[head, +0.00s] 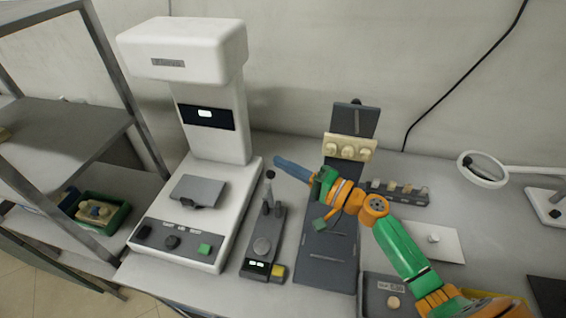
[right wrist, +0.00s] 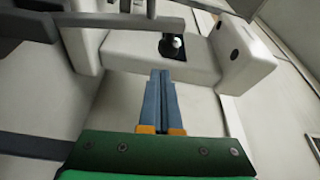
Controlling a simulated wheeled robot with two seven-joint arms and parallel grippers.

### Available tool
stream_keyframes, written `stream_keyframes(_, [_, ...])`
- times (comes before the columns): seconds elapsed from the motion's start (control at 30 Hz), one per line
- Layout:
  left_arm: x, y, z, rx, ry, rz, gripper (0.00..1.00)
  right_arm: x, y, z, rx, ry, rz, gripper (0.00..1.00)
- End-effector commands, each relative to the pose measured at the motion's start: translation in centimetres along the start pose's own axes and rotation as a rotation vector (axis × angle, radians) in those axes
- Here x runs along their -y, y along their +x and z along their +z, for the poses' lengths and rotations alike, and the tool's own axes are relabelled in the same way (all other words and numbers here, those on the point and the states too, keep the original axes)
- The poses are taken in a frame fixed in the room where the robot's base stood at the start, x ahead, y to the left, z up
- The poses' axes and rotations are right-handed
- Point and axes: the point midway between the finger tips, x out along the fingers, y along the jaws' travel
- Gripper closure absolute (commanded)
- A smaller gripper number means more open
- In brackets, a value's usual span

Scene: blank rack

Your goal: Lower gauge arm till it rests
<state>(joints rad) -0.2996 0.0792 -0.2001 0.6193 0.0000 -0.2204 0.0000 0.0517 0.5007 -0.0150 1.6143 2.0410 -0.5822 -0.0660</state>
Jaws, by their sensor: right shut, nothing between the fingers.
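The gauge (head: 262,225) is a small dark stand with a round grey disc, a lit display and a yellow button at its front. Its gauge arm (head: 268,192) looks raised, a thin grey lever with a black knob on top, standing up from a forked post. My right gripper (head: 279,162) has blue fingers, shut and empty, pointing left just above and right of the knob in the head view. I cannot tell whether they touch it. The shut fingers (right wrist: 161,82) also show in the right wrist view. My left gripper is out of view.
A large white machine (head: 210,125) with a grey plate stands left of the gauge. A dark rack (head: 328,255) with tan blanks (head: 349,149) stands right, under my right arm. A shelf with a green bin (head: 101,226) is at far left, a magnifier lamp (head: 483,170) at far right.

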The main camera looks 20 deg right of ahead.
Motion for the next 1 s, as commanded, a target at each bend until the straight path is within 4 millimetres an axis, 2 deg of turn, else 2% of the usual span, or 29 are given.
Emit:
stream_keyframes(0.03, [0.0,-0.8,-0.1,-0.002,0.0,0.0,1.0,0.4,-0.2,0.6,0.002,0.003,0.0,1.0])
stream_keyframes(0.2, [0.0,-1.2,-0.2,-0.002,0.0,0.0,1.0,0.1,-0.6,1.7,0.001,0.0,-0.001,1.0])
stream_keyframes(0.53, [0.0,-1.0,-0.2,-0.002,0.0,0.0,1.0,0.0,-0.7,1.8,0.0,-0.001,-0.002,1.0])
stream_keyframes(1.0, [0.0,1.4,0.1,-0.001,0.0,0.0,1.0,-0.2,-0.7,1.8,0.0,-0.08,-0.032,1.0])
